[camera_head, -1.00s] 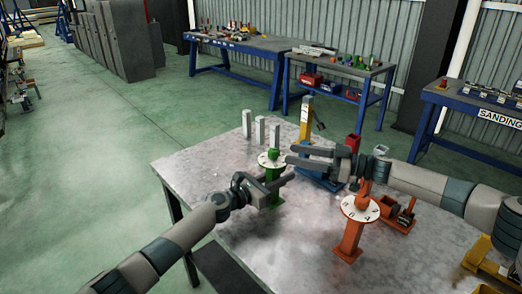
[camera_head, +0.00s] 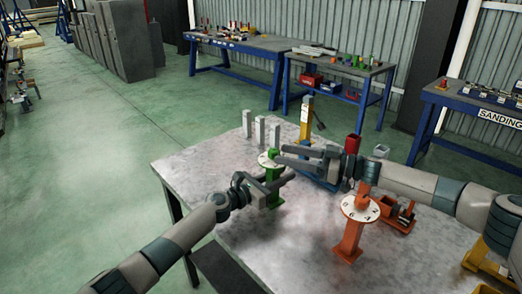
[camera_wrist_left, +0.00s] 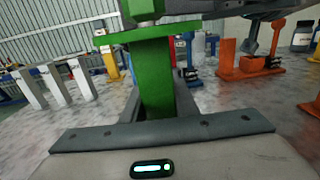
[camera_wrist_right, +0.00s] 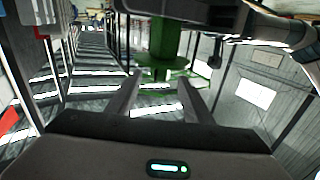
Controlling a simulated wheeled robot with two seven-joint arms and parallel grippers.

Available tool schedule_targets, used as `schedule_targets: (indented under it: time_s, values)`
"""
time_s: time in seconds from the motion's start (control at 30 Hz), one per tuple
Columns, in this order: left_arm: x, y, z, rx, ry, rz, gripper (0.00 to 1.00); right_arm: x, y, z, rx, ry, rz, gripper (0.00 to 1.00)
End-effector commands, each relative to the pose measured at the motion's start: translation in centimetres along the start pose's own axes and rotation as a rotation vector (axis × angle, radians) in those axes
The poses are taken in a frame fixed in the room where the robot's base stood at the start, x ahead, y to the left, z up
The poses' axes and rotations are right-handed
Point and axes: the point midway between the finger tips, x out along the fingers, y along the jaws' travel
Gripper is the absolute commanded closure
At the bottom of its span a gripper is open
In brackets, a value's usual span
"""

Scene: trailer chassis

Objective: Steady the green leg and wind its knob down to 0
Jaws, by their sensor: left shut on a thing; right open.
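The green leg (camera_head: 272,185) stands upright on the table, with a white dial disc (camera_head: 265,160) and a green knob (camera_head: 271,153) on top. My left gripper (camera_head: 277,186) is shut on the leg's post below the disc; the post (camera_wrist_left: 157,80) stands between its fingers in the left wrist view. My right gripper (camera_head: 282,155) is open at the height of the knob, its fingers pointing left. In the right wrist view the green leg (camera_wrist_right: 163,38) lies ahead between the open fingers (camera_wrist_right: 160,90). The dial's reading is too small to tell.
An orange leg (camera_head: 350,238) with its own white dial stands to the right, below my right arm. A yellow leg (camera_head: 306,120) and several pale grey posts (camera_head: 260,130) stand behind. The table's front left surface (camera_head: 185,168) is clear.

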Motion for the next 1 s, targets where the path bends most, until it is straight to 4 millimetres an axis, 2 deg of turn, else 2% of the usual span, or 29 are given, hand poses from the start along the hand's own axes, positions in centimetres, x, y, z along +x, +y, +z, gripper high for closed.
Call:
schedule_targets:
  time_s: [0.3,0.5,0.7,0.97,1.0]
  values:
    - [0.0,0.0,0.0,0.000,0.000,0.000,1.00,5.5,-0.1,0.0,0.000,0.000,-0.003,0.54]
    - [0.0,0.0,0.0,0.000,0.000,0.000,1.00,7.8,0.0,0.0,0.000,0.000,-0.001,0.54]
    - [0.0,0.0,0.0,0.000,0.000,0.000,1.00,8.7,0.0,0.0,0.000,0.000,0.001,0.54]
    - [0.0,0.0,0.0,0.000,0.000,0.000,1.00,8.8,0.0,0.0,0.000,0.000,0.000,0.54]
    - [0.0,0.0,0.0,0.000,0.000,0.000,1.00,8.8,0.0,0.0,0.000,0.000,0.000,0.61]
